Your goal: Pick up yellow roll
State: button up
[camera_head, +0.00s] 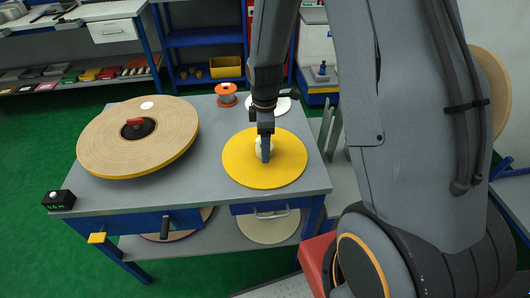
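The yellow roll (240,166) is a flat, round disc lying on the grey table top, right of the middle. It has a pale core at its centre. My gripper (266,156) points down over the middle of the yellow roll, with its fingers at or just in front of the pale core. The fingers overlap in this view, so I cannot tell whether they are open, shut or touching the core.
A large tan roll (105,142) with a red-topped hub lies on the table (200,188) at the left. An orange spool (227,97) and a white disc (284,106) stand behind. A small black box (59,200) sits at the front left corner. More rolls lie on the lower shelf.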

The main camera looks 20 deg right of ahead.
jog(key=shift+f, duration=0.1)
jog(key=c, duration=1.4)
jog(key=shift+c, duration=0.7)
